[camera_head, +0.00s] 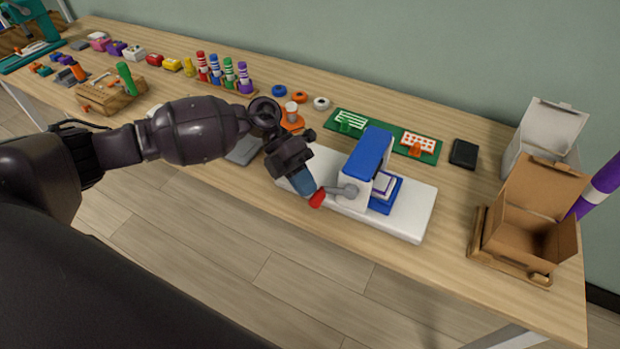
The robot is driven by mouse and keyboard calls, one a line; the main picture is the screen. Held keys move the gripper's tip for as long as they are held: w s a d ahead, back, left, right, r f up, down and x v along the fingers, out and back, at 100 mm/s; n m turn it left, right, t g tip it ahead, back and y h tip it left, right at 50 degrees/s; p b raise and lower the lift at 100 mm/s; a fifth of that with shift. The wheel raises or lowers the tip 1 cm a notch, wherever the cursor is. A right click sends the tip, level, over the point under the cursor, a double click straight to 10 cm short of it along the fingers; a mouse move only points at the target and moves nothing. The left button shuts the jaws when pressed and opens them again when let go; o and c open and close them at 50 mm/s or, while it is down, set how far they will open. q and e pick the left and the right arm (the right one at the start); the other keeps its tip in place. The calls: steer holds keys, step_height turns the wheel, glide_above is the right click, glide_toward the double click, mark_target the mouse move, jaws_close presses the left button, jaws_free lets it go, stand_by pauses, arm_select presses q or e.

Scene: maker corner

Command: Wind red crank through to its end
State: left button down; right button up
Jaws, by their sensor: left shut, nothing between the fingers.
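The red crank handle (317,198) sticks out at the left end of a grey crank arm (341,190). The arm joins the side of a blue and white machine (367,155), which stands on a white base plate (412,219). My left gripper (308,193) is shut with nothing between its fingers. Its tips point down and right, right at the red handle, and appear to touch it or nearly so. Part of the base plate is hidden behind the gripper. My right gripper is not in view.
A green board (428,147) with white and orange parts lies behind the machine. An open cardboard box (531,225) stands at right on a wooden tray, near a black block (464,153). Several coloured markers (228,73) stand at back left. The table's front edge is close to the base plate.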

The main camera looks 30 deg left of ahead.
arm_select(q)
steer(key=f+h+b, duration=0.2)
steer(key=f+h, duration=0.1)
steer(key=shift+d+m+g+b, duration=0.2)
steer(key=shift+m+g+b, duration=0.1)
steer(key=shift+g+b, duration=0.1)
steer(key=shift+f+h, duration=0.15)
steer(key=shift+h, duration=0.15)
steer(key=shift+d+b, duration=0.1)
steer(key=shift+b, duration=0.2)
steer(key=shift+h, duration=0.3)
